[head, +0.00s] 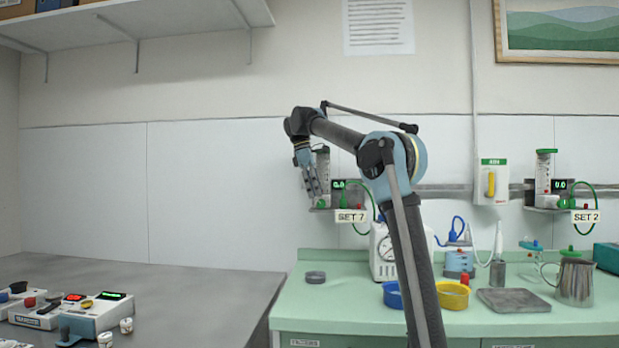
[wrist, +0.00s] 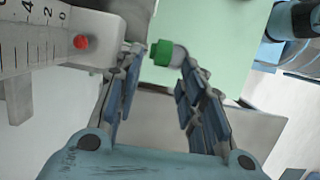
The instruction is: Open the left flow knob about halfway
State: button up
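The left flow meter (head: 322,165) is on the wall above a sign reading SET 7 (head: 351,216). Its small display (head: 339,184) seems to read 0.0. In the wrist view the tube's scale (wrist: 30,45) shows a red ball (wrist: 82,42) by the 0 mark.
A second flow meter (head: 545,168) with a SET 2 sign (head: 585,216) is at the right. Wall left of my gripper is bare.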

jog(key=v, duration=0.7)
jog(key=shift+r, duration=0.35)
jog(key=shift+a, duration=0.1)
